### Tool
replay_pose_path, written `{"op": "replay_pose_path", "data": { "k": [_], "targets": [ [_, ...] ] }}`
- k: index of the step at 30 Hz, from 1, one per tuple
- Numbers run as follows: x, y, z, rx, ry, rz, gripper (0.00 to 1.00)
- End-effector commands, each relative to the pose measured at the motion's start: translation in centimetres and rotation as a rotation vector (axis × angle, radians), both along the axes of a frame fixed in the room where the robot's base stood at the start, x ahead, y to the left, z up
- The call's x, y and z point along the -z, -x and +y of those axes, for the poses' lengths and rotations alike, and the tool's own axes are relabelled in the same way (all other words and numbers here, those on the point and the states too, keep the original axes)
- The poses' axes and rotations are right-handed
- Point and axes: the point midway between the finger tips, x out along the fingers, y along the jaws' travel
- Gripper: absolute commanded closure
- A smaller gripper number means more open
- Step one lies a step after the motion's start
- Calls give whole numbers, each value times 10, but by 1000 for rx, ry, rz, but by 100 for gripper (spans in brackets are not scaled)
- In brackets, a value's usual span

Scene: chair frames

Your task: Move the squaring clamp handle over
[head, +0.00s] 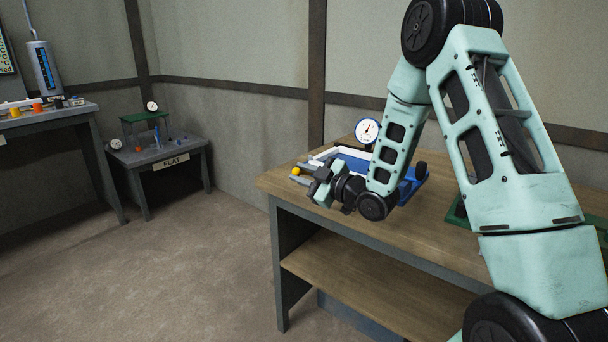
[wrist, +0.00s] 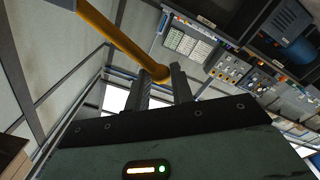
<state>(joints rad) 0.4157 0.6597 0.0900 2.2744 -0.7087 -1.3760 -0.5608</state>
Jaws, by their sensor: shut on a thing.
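The squaring clamp handle shows in the wrist view as a yellow rod (wrist: 118,38) running from the upper left down to my gripper (wrist: 161,80). Its near end sits between the two dark fingers, which are shut on it. In the head view my gripper (head: 319,184) is low over the left end of the wooden bench, beside a blue fixture (head: 408,183) holding a white frame (head: 349,164). A small yellow knob (head: 296,171) shows just left of my gripper. The rest of the handle is hidden behind my gripper and arm.
A round dial gauge (head: 368,130) stands at the back of the fixture, and a black knob (head: 421,169) at its right. The wooden bench (head: 430,234) has bare top in front. A low table marked FLAT (head: 170,161) stands at the left, with open floor between.

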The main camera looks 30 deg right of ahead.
Motion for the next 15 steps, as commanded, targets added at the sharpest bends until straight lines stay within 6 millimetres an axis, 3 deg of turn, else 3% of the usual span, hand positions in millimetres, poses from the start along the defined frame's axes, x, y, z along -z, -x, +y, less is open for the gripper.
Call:
{"op": "replay_pose_path", "data": {
  "k": [15],
  "targets": [
    [13,1,2,2,-1,4,89]
  ]
}}
